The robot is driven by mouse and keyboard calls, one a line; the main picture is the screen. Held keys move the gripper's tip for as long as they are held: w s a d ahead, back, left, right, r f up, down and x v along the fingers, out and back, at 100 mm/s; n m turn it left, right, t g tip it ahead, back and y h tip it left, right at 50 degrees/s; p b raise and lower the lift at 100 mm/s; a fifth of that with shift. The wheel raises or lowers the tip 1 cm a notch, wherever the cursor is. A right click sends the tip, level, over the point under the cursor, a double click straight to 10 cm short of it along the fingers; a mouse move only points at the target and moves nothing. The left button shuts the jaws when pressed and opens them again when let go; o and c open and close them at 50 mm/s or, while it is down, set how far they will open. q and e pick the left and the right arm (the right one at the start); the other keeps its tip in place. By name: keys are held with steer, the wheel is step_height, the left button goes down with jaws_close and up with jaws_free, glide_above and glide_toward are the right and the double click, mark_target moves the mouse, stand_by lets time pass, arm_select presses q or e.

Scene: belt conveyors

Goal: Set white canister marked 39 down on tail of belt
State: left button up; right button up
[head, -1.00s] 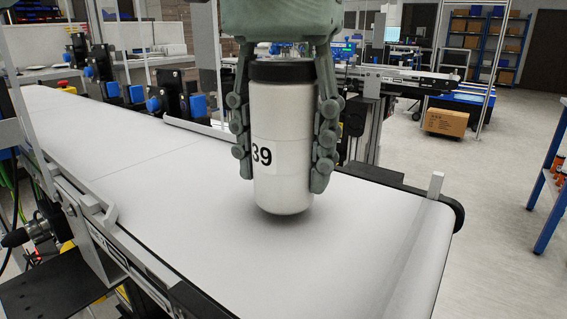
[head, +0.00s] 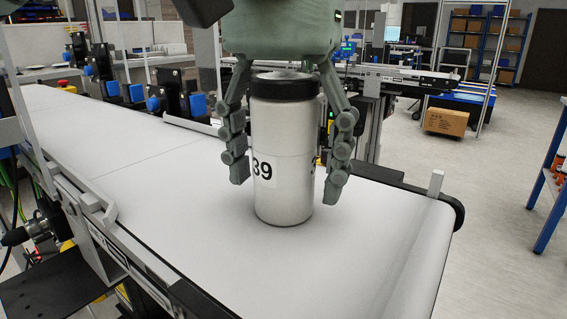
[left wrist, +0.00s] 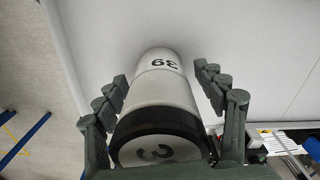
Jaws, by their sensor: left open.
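The white canister marked 39 (head: 283,165) stands upright on the tail of the white belt (head: 350,260), its black lid on top. It also shows in the left wrist view (left wrist: 162,85), with its lid towards the camera. My left gripper (head: 290,178) is open around the canister, one finger on each side. There is a gap between the canister and the fingers on both sides. The canister's base appears to rest on the belt. My right gripper is not in view.
Blue-and-black sensor units (head: 160,95) line the belt's far side. A small metal post (head: 435,184) stands at the belt's end corner. The belt surface around the canister is clear.

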mark_target(284, 76)
arm_select(q)
step_height(284, 76, up, 8)
steer(key=shift+f+p, duration=0.15)
steer(key=shift+p, duration=0.3)
step_height(284, 76, up, 4)
steer(key=shift+r+p, duration=0.1)
steer(key=shift+p, duration=0.5)
steer(key=shift+r, duration=0.15)
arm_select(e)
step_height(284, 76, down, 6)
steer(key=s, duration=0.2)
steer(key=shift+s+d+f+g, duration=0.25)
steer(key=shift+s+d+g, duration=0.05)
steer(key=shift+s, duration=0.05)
